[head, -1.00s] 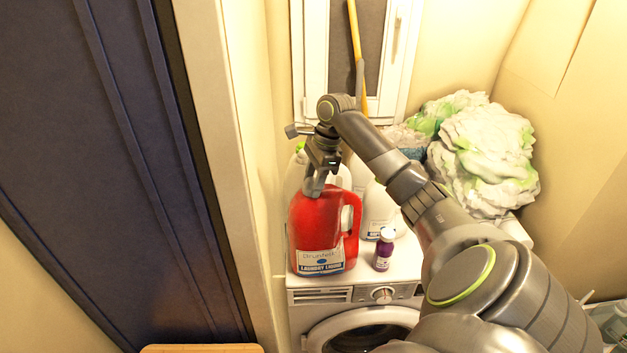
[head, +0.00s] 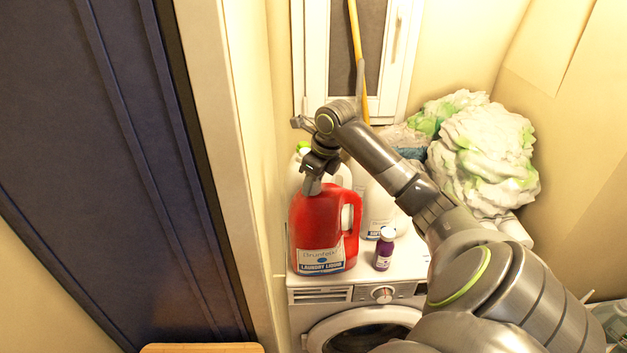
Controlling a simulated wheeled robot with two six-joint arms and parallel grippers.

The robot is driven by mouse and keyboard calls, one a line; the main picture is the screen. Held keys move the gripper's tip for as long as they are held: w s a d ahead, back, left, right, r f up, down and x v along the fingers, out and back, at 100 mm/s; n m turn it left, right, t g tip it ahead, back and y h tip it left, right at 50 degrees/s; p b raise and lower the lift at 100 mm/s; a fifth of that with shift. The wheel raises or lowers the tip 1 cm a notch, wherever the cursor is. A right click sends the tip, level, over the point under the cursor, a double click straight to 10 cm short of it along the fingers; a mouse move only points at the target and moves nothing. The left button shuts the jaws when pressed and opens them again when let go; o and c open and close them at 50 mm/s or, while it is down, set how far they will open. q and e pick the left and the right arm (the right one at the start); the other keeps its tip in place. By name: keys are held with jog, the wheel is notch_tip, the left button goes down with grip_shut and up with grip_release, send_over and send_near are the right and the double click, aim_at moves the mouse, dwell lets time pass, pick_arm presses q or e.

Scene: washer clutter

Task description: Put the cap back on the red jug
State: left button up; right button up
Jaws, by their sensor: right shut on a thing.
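The red jug (head: 317,232) of laundry liquid stands upright at the front left of the washer top, its handle on the right. My right gripper (head: 312,187) points down at the jug's mouth, with its fingertips right at the top of the jug. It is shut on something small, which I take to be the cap. The fingers hide the cap and the jug's mouth, so I cannot tell whether the cap sits on the neck. My left gripper is not in view.
A small purple bottle (head: 384,250) stands right of the jug on the washer (head: 411,262). White jugs (head: 378,208) stand close behind. Piled laundry (head: 487,158) lies at the back right. A wall edge (head: 240,180) is close on the left.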

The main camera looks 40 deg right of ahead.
jog(key=o, duration=1.1)
jog(key=shift+d, duration=0.15)
jog(key=shift+c, duration=1)
jog(key=n+y, duration=0.1)
jog(key=n, duration=0.6)
jog(key=n+g+y, duration=0.1)
jog(key=n, duration=0.2)
jog(key=shift+g, duration=0.3)
jog(key=shift+c, duration=0.4)
jog(key=c, duration=0.8)
jog(key=shift+f, duration=0.1)
